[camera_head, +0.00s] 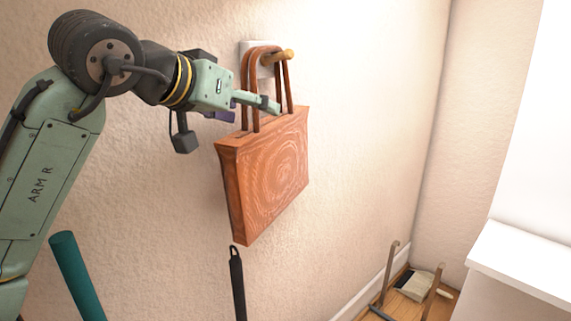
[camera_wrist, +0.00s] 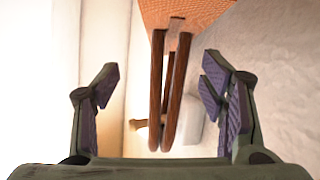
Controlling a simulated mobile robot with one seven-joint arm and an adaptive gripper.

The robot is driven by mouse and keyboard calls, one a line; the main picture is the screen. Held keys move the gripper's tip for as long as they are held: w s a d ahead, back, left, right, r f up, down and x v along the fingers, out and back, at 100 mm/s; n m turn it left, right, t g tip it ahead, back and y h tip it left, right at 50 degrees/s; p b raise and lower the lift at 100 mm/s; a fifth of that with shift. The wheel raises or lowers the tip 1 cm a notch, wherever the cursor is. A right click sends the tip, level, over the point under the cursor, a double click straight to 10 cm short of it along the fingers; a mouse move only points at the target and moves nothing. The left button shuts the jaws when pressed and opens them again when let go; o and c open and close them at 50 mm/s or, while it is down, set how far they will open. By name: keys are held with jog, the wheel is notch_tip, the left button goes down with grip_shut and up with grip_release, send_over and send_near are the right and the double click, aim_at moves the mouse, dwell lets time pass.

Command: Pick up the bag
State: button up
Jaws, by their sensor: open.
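The bag (camera_head: 268,170) is a flat, orange-brown, wood-patterned box shape with thin brown looped handles (camera_head: 247,88). It hangs by the handles from a wooden peg (camera_head: 277,56) on a white plate on the wall. My gripper (camera_head: 256,108) is at the handles, just above the bag's top edge. In the wrist view, the open gripper (camera_wrist: 160,88) has its two fingers apart on either side of the handles (camera_wrist: 167,100), with gaps on both sides. The bag's body (camera_wrist: 185,12) shows at the top of that view. No contact with the handles is visible.
The textured wall (camera_head: 360,130) is close behind the bag. A black-handled item (camera_head: 237,280) and a teal cylinder (camera_head: 77,275) stand below. A brush-like item (camera_head: 414,285) and brown upright pieces are on the floor at the lower right, near a white ledge (camera_head: 525,262).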

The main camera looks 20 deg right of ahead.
aim_at(275, 122)
jog(key=x, duration=0.4)
jog(key=p+x, duration=0.1)
jog(key=x, duration=0.3)
jog(key=shift+d+f, duration=0.1)
jog(key=shift+f, duration=0.25)
jog(key=shift+c, duration=0.5)
grip_shut()
jog(key=shift+r, duration=0.1)
